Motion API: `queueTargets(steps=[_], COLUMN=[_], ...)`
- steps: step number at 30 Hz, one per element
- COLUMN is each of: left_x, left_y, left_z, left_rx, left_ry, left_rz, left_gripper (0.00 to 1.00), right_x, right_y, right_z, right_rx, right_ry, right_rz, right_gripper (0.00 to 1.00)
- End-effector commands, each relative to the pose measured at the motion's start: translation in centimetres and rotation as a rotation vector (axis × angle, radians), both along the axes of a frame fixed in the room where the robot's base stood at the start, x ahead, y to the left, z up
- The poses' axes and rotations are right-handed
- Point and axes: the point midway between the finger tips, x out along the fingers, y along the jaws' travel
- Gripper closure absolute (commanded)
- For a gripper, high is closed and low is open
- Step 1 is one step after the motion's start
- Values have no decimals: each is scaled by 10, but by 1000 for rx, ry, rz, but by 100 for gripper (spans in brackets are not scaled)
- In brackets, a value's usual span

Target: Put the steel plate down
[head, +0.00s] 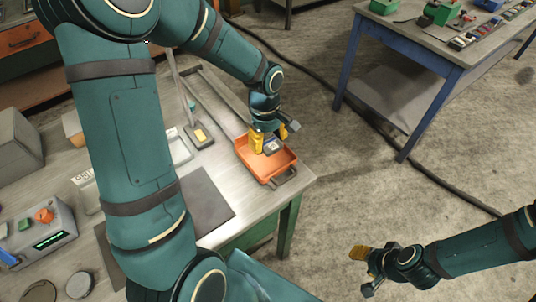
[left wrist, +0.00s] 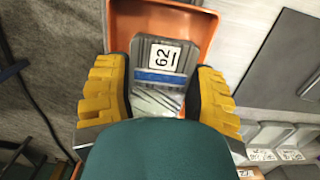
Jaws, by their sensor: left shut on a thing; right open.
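The steel plate (left wrist: 152,100) is a grey piece with a white label reading 62 and a blue stripe. It sits between the two yellow fingers of my left gripper (left wrist: 160,78), which is shut on it. In the head view the plate (head: 272,147) and my left gripper (head: 263,142) are over the orange tray (head: 257,170), within its outline. I cannot tell whether the plate touches the tray floor. The tray (left wrist: 204,28) shows behind the plate in the left wrist view. My right gripper (head: 364,270) is open and empty, away from the bench over the floor.
The orange tray stands near the corner of a grey bench (head: 237,206). A dark mat (head: 204,203), a pale bin (head: 180,149) and a device with an orange button (head: 40,232) are also on it. A blue-legged table (head: 412,35) stands beyond open floor.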

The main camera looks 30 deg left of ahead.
Motion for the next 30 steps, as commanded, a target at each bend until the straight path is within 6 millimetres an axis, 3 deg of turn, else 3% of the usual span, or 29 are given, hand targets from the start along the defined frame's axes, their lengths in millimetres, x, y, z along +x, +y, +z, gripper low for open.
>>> queueTargets(steps=[3,11,18,30], left_x=[0,1,0,1], left_y=[0,0,0,0], left_z=[-21,-37,-67,-72], left_rx=[-1,0,0,1], left_ry=[1,-2,-1,-3], left_rz=[2,1,0,1], left_gripper=[86,86,86,86], right_x=[-1,-3,-4,-4], right_y=[0,0,1,1], right_z=[-5,-8,-15,-18], right_rx=[0,2,2,2], right_ry=[3,6,10,10], right_rz=[2,4,8,8], right_gripper=[53,53,53,53])
